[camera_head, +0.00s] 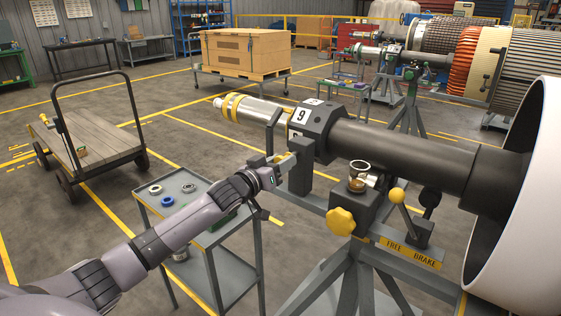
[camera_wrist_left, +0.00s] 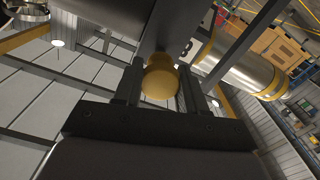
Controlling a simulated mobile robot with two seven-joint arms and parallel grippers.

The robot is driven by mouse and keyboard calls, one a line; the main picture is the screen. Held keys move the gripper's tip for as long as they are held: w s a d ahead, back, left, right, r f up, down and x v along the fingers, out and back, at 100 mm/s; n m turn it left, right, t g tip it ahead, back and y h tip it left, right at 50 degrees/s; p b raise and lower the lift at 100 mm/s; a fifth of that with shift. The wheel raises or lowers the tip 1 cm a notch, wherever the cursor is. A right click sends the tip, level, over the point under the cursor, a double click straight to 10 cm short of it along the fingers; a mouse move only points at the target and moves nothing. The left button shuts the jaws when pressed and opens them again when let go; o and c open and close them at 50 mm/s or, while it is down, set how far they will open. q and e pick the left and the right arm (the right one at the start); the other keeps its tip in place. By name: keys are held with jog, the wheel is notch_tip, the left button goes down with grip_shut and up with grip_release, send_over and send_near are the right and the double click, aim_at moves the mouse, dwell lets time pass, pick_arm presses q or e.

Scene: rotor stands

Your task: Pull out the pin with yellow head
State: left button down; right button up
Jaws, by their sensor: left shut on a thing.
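The pin's yellow round head (camera_wrist_left: 160,82) sits between the two fingers of my left gripper in the left wrist view. My left gripper (camera_head: 281,160) is shut on it, beside the dark block marked 9 (camera_head: 316,118) on the rotor shaft. The pin's shank is hidden in both views, and I cannot tell how deep it sits. My right gripper is in neither view.
A stand carries a yellow star knob (camera_head: 341,221), a yellow ball lever (camera_head: 397,195) and a FREE/BRAKE plate (camera_head: 410,252) right of my gripper. A grey trolley (camera_head: 222,233) with rings stands below my arm. A flatbed cart (camera_head: 98,140) is at left, with open floor around it.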

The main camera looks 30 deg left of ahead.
pick_arm(q)
jog(key=shift+f, duration=0.15)
jog(key=c, duration=0.8)
grip_release()
jog(key=shift+s, duration=0.1)
jog(key=shift+o, duration=0.9)
jog(key=shift+s, duration=0.1)
jog(key=s, duration=0.7)
jog(key=shift+a+b, duration=0.3)
jog(key=shift+a, duration=0.05)
